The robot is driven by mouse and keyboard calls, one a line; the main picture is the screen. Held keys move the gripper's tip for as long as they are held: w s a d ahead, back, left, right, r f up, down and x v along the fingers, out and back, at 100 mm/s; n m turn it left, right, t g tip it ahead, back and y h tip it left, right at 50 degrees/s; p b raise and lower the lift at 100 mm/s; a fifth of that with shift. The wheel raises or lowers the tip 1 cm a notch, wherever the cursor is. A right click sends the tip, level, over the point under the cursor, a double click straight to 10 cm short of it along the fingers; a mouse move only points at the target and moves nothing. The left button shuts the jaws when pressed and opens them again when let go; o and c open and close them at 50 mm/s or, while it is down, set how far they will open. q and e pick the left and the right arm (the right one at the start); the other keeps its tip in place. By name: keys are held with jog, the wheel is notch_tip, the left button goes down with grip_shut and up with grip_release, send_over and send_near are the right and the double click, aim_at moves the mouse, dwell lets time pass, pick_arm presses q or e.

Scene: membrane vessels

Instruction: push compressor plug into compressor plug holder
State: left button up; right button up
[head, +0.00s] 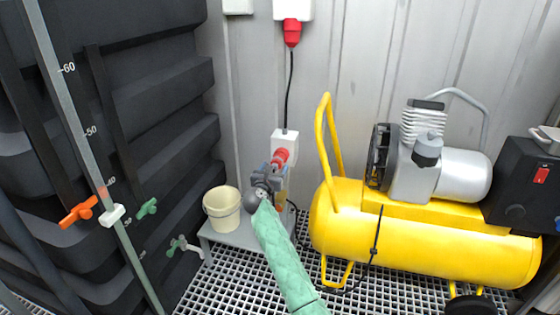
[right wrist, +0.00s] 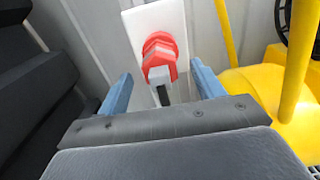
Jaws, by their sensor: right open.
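The compressor plug (head: 280,157) is red and sits at the front of a white wall box (head: 285,140), which looks like its holder. In the right wrist view the red plug (right wrist: 158,52) stands out from the white holder plate (right wrist: 152,20), with a grey end piece pointing at me. How deep it is seated I cannot tell. My right gripper (head: 268,174) is at the plug. In the right wrist view its blue fingers (right wrist: 162,90) are open, one on each side of the plug's grey end, with gaps. My left gripper is not in view.
A yellow compressor (head: 420,225) stands right of the plug, its handle close to my arm. A cream bucket (head: 222,212) stands on a grey step at left. Dark ribbed tank walls (head: 150,110) fill the left. A black cable (head: 290,90) runs down to the box.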

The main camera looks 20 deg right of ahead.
aim_at(277, 163)
jog(key=shift+b+x, duration=0.3)
jog(key=shift+x, duration=1.95)
jog(key=c, duration=1.3)
jog(key=shift+s+a+p, duration=0.1)
jog(key=shift+s+p, duration=0.05)
jog(key=shift+p, duration=0.15)
jog(key=shift+p+v, duration=0.5)
jog(key=shift+v, duration=0.9)
jog(key=shift+p+v, duration=0.4)
jog(key=shift+v, duration=1)
